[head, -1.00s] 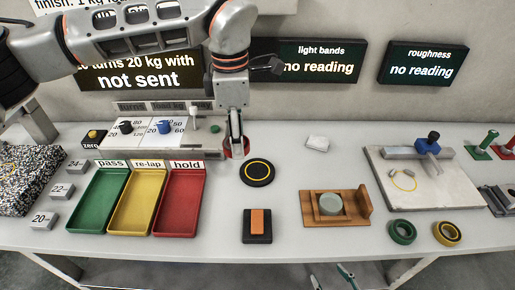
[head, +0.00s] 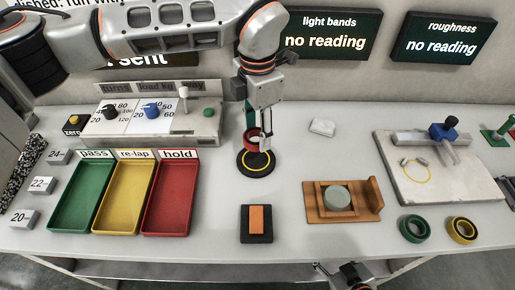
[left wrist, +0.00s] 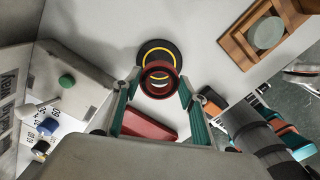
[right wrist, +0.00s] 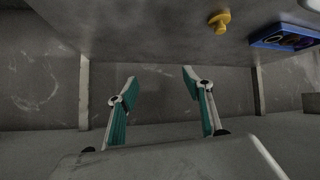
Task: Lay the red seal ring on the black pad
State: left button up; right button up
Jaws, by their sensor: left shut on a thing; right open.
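The red seal ring (head: 251,134) is held between the fingertips of my left gripper (head: 259,136). The round black pad (head: 256,170) with a yellow circle lies on the table just below it in the head view. In the left wrist view, the ring (left wrist: 158,66) sits between the two fingers and overlaps part of the pad (left wrist: 153,45). The ring appears raised above the pad; the exact gap is hard to tell. My right gripper (right wrist: 160,92) is open and empty, low at the table's front, facing a grey surface.
Green, yellow and red trays (head: 170,205) stand to the left, and a control box (head: 205,125) behind them. A black block with an orange top (head: 257,219) lies in front of the pad. A wooden holder (head: 313,210) is to the right. A white piece (head: 322,127) lies behind.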

aim_at(258, 158)
pick_arm(q)
jog(key=shift+f, duration=3.4)
jog(key=shift+f, duration=0.2)
jog(key=o, duration=1.1)
jog(key=shift+r, duration=0.1)
notch_tip(258, 158, up, 12)
jog(key=shift+r, duration=0.1)
